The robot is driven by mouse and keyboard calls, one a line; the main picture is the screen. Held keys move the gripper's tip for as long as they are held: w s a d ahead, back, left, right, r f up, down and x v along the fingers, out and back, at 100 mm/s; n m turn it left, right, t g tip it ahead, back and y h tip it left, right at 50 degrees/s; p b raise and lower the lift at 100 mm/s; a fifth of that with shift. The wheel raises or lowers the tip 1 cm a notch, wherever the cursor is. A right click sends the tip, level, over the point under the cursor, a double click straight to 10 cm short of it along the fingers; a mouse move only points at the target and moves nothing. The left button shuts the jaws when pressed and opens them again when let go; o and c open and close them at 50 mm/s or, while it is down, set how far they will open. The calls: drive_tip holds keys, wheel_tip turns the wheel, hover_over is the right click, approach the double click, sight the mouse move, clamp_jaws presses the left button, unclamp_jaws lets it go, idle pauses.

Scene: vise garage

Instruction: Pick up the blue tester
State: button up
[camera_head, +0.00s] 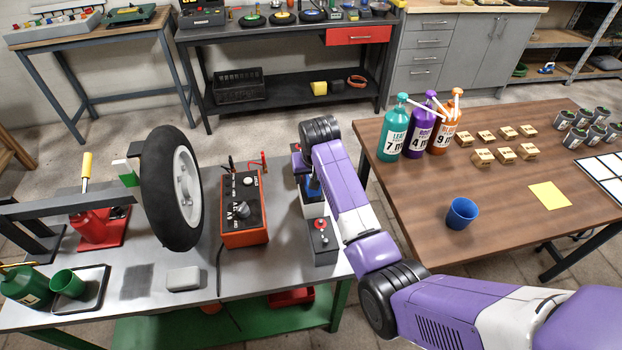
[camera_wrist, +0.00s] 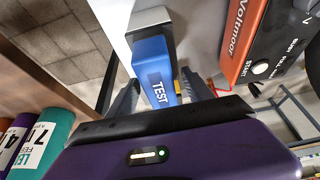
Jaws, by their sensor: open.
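The blue tester (camera_wrist: 153,65) is in the wrist view, with a white TEST label on its face and a grey end at the top. My gripper (camera_wrist: 158,88) is open, with one dark finger on each side of the tester's lower part. I cannot tell whether either finger touches it. In the head view a small blue part of the tester (camera_head: 312,188) shows on the grey bench, beside my purple arm, which hides most of it and my gripper.
The orange Voltmoor box (camera_head: 245,228) stands close to the left of the tester. A dark box with a red knob (camera_head: 321,240) sits nearer on the bench. A wheel (camera_head: 172,190) stands further left. A wooden table (camera_head: 400,190) with bottles (camera_head: 392,135) is to the right.

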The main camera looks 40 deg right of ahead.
drive_tip(key=shift+x, duration=0.85)
drive_tip(key=shift+d, duration=0.1)
clamp_jaws()
drive_tip(key=shift+w, duration=0.1)
drive_tip(key=shift+r, duration=0.15)
wheel_tip(320, 180, up, 26)
drive_tip(key=p, duration=0.6)
idle(0.4)
